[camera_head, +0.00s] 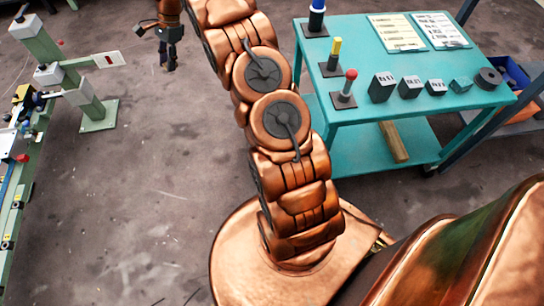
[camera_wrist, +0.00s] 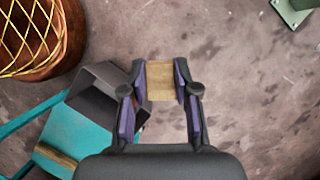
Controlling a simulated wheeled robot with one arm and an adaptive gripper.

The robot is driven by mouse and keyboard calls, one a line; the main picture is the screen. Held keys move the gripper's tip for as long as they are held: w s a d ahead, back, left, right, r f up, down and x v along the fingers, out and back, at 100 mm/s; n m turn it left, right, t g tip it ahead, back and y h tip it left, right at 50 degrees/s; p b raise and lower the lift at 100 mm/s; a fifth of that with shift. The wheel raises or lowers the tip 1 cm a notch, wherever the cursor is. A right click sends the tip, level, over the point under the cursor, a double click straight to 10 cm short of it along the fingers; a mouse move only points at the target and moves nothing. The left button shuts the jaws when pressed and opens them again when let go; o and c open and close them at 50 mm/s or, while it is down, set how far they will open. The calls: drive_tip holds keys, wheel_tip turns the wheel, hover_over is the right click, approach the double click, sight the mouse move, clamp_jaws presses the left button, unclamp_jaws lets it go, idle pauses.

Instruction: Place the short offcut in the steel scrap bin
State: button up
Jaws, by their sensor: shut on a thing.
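My gripper (camera_wrist: 162,92) is shut on a short tan, wood-like block, the short offcut (camera_wrist: 160,80), held between its two fingertips in the wrist view. A dark grey open-topped box, which looks like the steel scrap bin (camera_wrist: 88,95), lies just left of the offcut, partly hidden behind the left finger. The offcut appears beside the box, over bare floor, not over its opening. In the head view my gripper (camera_head: 168,58) hangs fingers down at the top left; the offcut cannot be made out there, and the bin is not seen.
A green machine stand (camera_head: 98,117) is at left. Floor between is clear.

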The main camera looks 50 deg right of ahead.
drive_tip(key=d+f+m+t+b, duration=0.1)
drive_tip(key=d+f+m+b, duration=0.15)
drive_tip(key=d+f, duration=0.5)
drive_tip(key=d+f+m+t+b, duration=0.2)
drive_tip(key=d+f+m, duration=0.25)
drive_tip(key=f, duration=0.55)
drive_tip(key=s+d+f+m+h+b, duration=0.1)
drive_tip(key=s+d+f+m+b, duration=0.1)
drive_tip(key=s+d+f, duration=0.3)
drive_tip(key=s+d+f+m+t+h+b, duration=0.1)
drive_tip(key=s+d+f+m+b, duration=0.2)
drive_tip(key=f, duration=0.4)
drive_tip(key=s+d+f+m+h, duration=0.1)
drive_tip(key=s+d+f+m, duration=0.15)
drive_tip(key=d+f, duration=0.4)
drive_tip(key=s+f+b, duration=0.1)
drive_tip(key=f+b, duration=0.2)
drive_tip(key=f, duration=0.4)
drive_tip(key=s+f+m+b, duration=0.1)
drive_tip(key=f+b, duration=0.3)
drive_tip(key=f, duration=0.4)
drive_tip(key=s+f+m+b, duration=0.1)
drive_tip(key=f+b, duration=0.2)
drive_tip(key=f, duration=0.5)
drive_tip(key=shift+m+t+h+b, duration=0.25)
drive_tip(key=shift+t+h+b, duration=0.05)
drive_tip(key=shift+h+b, duration=0.1)
